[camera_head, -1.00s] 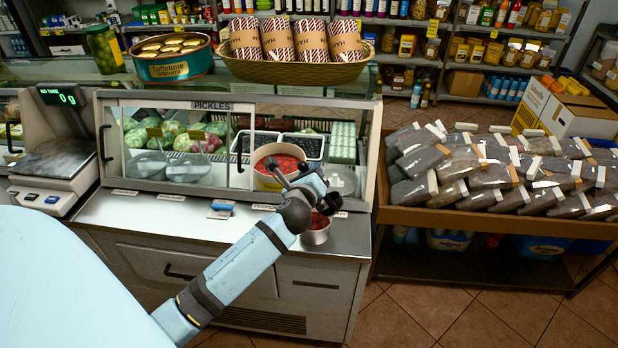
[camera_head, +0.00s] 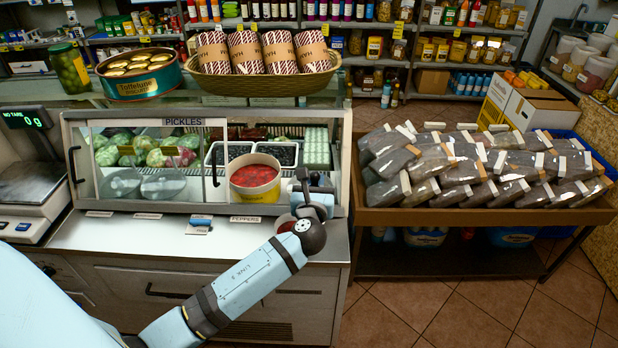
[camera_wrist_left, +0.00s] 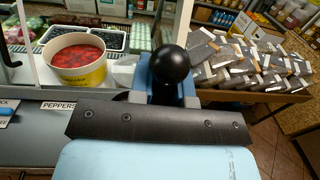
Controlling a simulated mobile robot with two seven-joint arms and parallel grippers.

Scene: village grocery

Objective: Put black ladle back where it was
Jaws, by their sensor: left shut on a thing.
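My left gripper (camera_head: 314,192) is shut in front of the right end of the glass case, to the right of the tub of red peppers (camera_head: 255,180). In the left wrist view a glossy black rounded thing (camera_wrist_left: 170,64) stands at the gripper, apparently part of the black ladle; the rest is hidden. In the head view the ladle does not show clearly behind the wrist. The tub also shows in the left wrist view (camera_wrist_left: 78,78), open and filled with red peppers. My right gripper is not in view.
The glass case (camera_head: 140,200) has an open front section with dark-filled trays beside the tub. A scale (camera_head: 25,195) stands at the left. A basket of wrapped rolls (camera_head: 262,86) stands on top. A wooden display of bagged goods (camera_head: 450,215) is at the right.

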